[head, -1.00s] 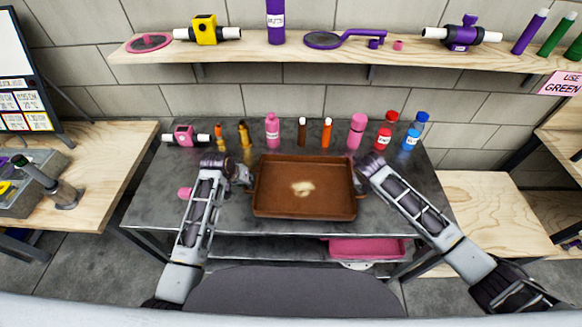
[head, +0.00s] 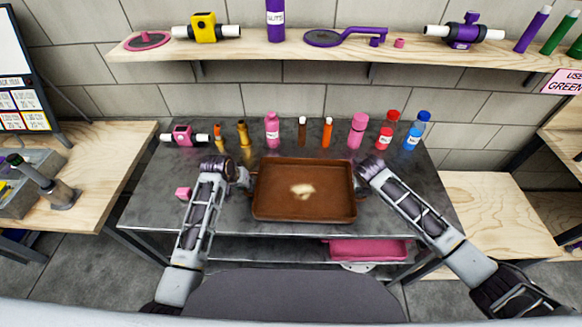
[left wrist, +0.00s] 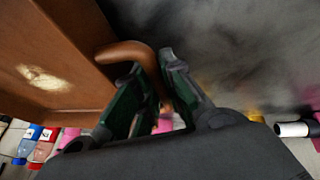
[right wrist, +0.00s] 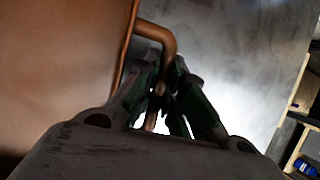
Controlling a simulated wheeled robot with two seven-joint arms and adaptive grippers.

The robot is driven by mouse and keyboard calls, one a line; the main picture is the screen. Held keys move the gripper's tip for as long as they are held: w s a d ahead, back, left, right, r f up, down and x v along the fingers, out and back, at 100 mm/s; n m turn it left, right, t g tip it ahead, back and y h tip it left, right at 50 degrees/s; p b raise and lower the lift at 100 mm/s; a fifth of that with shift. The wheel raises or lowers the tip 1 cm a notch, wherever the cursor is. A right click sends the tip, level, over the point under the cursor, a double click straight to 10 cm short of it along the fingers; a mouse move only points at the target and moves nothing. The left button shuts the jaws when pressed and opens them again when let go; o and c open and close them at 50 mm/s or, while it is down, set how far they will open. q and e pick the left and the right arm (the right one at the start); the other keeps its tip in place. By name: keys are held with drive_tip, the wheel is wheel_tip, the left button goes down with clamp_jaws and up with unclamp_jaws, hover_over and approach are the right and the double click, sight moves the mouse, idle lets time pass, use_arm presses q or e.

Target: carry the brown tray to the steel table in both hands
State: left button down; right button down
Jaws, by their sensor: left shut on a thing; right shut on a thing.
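The brown tray (head: 270,205) is over the front middle of the steel table (head: 150,195), with a pale patch on its floor. I cannot tell whether it touches the tabletop. My left gripper (head: 247,180) is at the tray's left side; in the left wrist view its fingers (left wrist: 155,95) are shut on the curved handle (left wrist: 125,52). My right gripper (head: 359,182) is at the right side; in the right wrist view its fingers (right wrist: 162,90) are shut on the other handle (right wrist: 158,32). The tray looks about level.
Several bottles and markers stand along the table's back, with a pink valve (head: 184,136) at back left. A small pink block (head: 183,193) lies left of my left gripper. A pink bin (head: 365,249) is on the lower shelf. A wooden shelf (head: 350,48) hangs above.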

use_arm(q)
drive_tip(key=shift+f+b, duration=0.6)
use_arm(e)
drive_tip(key=shift+f, duration=0.65)
use_arm(q)
drive_tip(key=c, duration=1.5)
unclamp_jaws()
use_arm(e)
drive_tip(key=c, duration=1.5)
unclamp_jaws()
